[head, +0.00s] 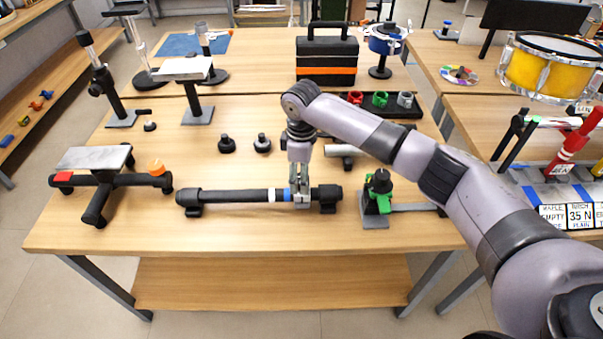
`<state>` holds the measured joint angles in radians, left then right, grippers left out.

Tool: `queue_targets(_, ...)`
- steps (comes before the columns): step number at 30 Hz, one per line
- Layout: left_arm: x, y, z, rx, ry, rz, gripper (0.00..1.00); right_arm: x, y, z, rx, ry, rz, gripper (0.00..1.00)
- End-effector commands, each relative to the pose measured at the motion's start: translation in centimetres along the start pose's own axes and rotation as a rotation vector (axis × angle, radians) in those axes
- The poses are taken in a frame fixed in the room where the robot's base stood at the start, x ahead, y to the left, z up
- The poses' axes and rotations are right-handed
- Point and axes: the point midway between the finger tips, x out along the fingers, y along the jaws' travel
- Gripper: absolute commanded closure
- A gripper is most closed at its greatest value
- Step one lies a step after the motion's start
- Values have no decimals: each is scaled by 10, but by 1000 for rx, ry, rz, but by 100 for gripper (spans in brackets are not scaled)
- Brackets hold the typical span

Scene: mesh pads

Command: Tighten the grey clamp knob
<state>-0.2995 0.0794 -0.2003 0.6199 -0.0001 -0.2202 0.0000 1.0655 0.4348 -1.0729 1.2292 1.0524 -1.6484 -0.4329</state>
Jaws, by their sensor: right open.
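My right gripper (301,202) points straight down at the black tube (235,196). It is open, with its fingertips at the tube just right of the blue band, and its fingers cover part of the tube there. I cannot tell whether they touch it. The tube lies level on two low black feet and has white and blue bands. A grey clamp knob is not clearly identifiable; a grey knob-like piece (405,99) sits in the black tray, and a grey cylinder (345,150) lies behind my gripper, partly hidden. My left gripper is out of view.
A green-and-black fixture (379,190) stands right of the tube. A black stand with a metal plate (95,158) and an orange knob (156,167) is at left. Two small black knobs (227,144) (262,143) stand behind the tube. A black toolbox (327,62) stands farther back. The front table edge is clear.

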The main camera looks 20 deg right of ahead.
Motion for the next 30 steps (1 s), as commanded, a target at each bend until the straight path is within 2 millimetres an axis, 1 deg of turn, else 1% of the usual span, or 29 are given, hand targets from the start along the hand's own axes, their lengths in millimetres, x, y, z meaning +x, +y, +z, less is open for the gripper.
queue_targets(6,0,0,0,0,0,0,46,0,0,0,-1,0,0,46)
queue_targets(27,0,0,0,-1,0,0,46,0,0,0,-1,0,0,93)
queue_targets(30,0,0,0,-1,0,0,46,0,0,0,1,0,0,94)
